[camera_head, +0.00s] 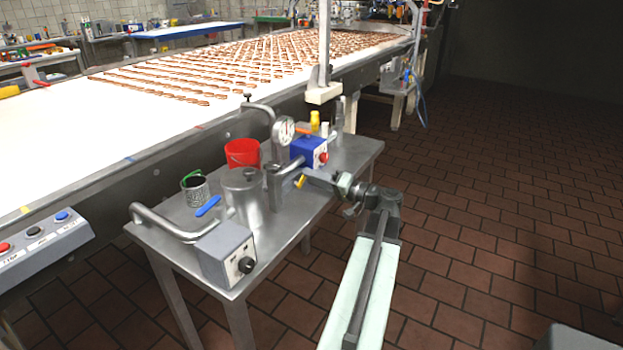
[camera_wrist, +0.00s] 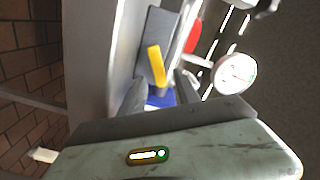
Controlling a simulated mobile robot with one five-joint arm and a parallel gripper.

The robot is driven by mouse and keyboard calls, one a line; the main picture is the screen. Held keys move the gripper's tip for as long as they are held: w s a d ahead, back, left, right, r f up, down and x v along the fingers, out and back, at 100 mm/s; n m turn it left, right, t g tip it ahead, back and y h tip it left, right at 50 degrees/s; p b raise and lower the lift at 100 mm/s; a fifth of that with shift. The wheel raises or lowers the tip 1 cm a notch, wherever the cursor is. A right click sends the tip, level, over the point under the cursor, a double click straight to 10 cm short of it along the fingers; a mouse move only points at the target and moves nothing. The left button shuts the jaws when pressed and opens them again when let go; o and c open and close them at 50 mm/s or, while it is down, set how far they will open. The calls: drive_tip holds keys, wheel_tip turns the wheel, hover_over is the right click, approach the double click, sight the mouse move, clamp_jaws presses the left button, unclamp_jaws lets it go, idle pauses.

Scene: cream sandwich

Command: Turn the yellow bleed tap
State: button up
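The yellow bleed tap (camera_head: 300,181) is a small yellow lever on the metal pipework at the right side of the steel table. In the wrist view the tap (camera_wrist: 156,64) stands just beyond my fingertips, roughly in line with the gap between them. My gripper (camera_wrist: 161,88) is open, with a dark finger on each side and nothing held. In the head view my gripper (camera_head: 312,178) reaches in from the right, close to the tap. I cannot tell whether the fingers touch it.
A round gauge (camera_head: 283,130) rises above the pipework. A blue box (camera_head: 308,150) with a red knob stands behind the tap. A red bucket (camera_head: 242,153), a metal cup (camera_head: 196,192) and a grey control box (camera_head: 226,254) share the table. The tiled floor at right is clear.

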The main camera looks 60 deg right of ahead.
drive_tip(key=shift+w, duration=0.45)
clamp_jaws()
drive_tip(key=shift+a, duration=0.1)
drive_tip(key=shift+r+n, duration=0.1)
drive_tip(key=shift+n, duration=0.2)
drive_tip(key=n, duration=0.1)
drive_tip(key=r+n+p, duration=0.1)
drive_tip(key=n, duration=0.1)
drive_tip(key=shift+a+n, duration=0.3)
drive_tip(key=shift+a, duration=0.1)
drive_tip(key=shift+a+r+n+p, duration=0.15)
drive_tip(key=shift+a+n, duration=0.1)
drive_tip(key=shift+n, duration=0.6)
drive_tip(key=shift+a+r+n+p, duration=0.1)
drive_tip(key=shift+a+n, duration=0.1)
drive_tip(key=shift+n, duration=0.7)
drive_tip(key=shift+a+r+n+p, duration=0.15)
drive_tip(key=shift+a+n, duration=0.1)
drive_tip(key=shift+n, duration=0.6)
drive_tip(key=shift+f, duration=0.1)
